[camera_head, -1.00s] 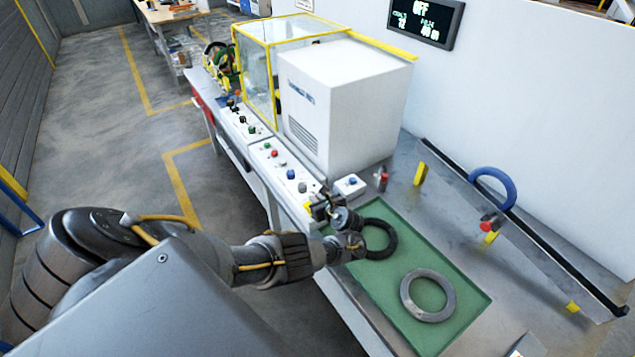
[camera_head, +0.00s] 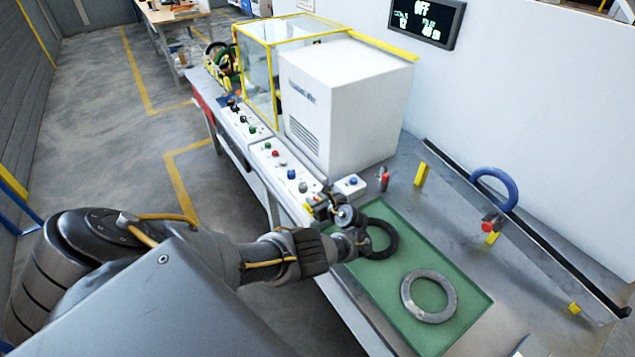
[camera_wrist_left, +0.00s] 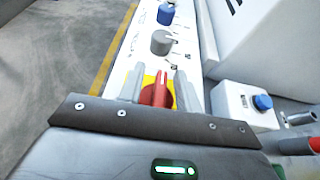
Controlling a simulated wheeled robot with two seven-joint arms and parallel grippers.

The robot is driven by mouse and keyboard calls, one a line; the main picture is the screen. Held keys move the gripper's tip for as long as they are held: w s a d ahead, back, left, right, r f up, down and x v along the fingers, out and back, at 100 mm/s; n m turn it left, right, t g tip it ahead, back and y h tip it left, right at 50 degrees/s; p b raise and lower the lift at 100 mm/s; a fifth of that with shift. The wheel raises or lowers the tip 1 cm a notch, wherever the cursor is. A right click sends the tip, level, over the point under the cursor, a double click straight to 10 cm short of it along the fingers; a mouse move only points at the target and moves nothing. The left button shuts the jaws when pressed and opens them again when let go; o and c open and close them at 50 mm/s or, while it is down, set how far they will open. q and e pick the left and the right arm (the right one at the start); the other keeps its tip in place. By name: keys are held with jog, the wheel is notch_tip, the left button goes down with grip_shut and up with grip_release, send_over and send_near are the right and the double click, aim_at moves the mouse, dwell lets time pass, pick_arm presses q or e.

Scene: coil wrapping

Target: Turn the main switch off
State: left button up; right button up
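The main switch shows in the left wrist view as a red knob (camera_wrist_left: 157,91) on a yellow plate, at the near end of the white control panel. My left gripper (camera_wrist_left: 160,88) has its two grey fingers apart, one on each side of the knob. Some yellow plate shows between the fingers and the knob; firm contact cannot be made out. In the head view my left gripper (camera_head: 318,206) is over the near end of the panel (camera_head: 268,160) and hides most of the switch. My right gripper is not in view.
A small box with a blue button (camera_head: 350,184) stands beside the gripper. A black ring (camera_head: 392,241) and a grey ring (camera_head: 405,297) lie on the green mat (camera_head: 470,297). The white machine housing (camera_head: 350,110) stands behind the panel. Floor left of the bench is clear.

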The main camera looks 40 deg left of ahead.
pick_arm(q)
jog(key=shift+d+r+p, duration=0.3)
jog(key=shift+d, duration=0.15)
jog(key=p+v, duration=0.3)
jog(key=v, duration=0.7)
jog(key=shift+s+f, duration=0.15)
jog(key=shift+f, duration=0.05)
